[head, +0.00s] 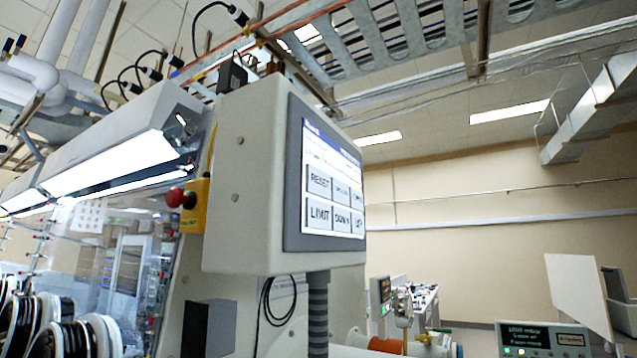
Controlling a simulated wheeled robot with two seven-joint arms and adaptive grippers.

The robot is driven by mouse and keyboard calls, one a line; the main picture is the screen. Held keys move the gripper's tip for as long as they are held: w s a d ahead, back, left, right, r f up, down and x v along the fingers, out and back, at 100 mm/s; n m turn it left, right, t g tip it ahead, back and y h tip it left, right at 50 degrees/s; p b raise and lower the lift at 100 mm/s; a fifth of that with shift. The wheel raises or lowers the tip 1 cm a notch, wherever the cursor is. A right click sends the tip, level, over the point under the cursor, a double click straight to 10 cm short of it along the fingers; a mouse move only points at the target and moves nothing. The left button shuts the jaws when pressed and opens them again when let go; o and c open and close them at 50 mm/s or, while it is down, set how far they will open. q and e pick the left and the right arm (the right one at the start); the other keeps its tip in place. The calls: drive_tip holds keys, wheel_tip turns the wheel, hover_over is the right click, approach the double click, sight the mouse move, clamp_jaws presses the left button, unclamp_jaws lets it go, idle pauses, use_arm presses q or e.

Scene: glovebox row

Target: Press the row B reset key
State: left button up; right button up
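A light grey control box (240,180) hangs close in front of me. Its right face holds a touch screen (333,187) seen at a steep angle. The screen shows a RESET key (319,180) at the upper left of its key grid and a LIMIT key (320,215) below it. Further keys stand to the right, one of them seeming to read DOWN. The screen's heading is too small to read, so I cannot tell which row it belongs to. Neither of my grippers shows in the head view.
A red emergency button (176,198) on a yellow housing sits left of the box. A glovebox window (110,260) with black and white glove ports is at the left. A green-lit display unit (535,338) is at the lower right. Overhead are cable trays (400,35).

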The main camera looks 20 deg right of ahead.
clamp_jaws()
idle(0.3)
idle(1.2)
